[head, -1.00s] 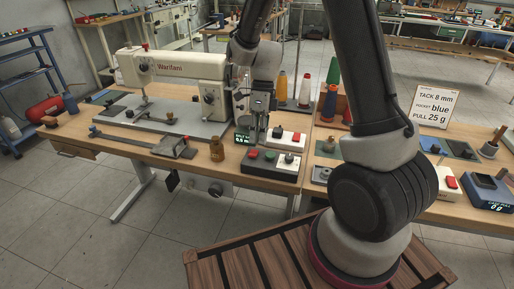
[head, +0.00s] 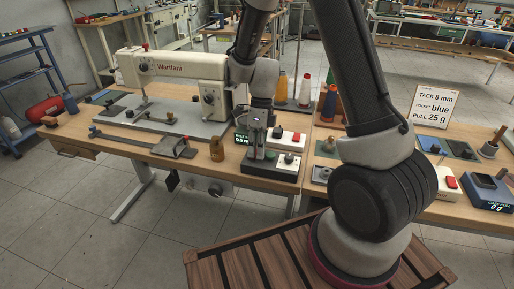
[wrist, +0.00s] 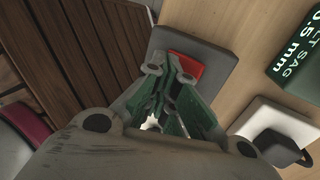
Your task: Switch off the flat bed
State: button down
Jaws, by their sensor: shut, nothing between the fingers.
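My gripper (head: 256,156) is shut and empty, pointing down at the box's left end. In the wrist view my fingertips (wrist: 176,68) are over the red button (wrist: 187,66) on the grey box top (wrist: 218,58) and hide part of it. I cannot tell whether they touch it.
Behind the switch box stand a white box (head: 290,141) with a black knob and a red button, and a small green-lettered display (head: 241,139). Thread cones (head: 305,90) stand behind.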

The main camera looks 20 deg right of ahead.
jog(key=shift+w, duration=0.1)
jog(key=shift+w+d+r, duration=0.1)
jog(key=shift+w+d, duration=0.35)
jog(key=shift+w, duration=0.1)
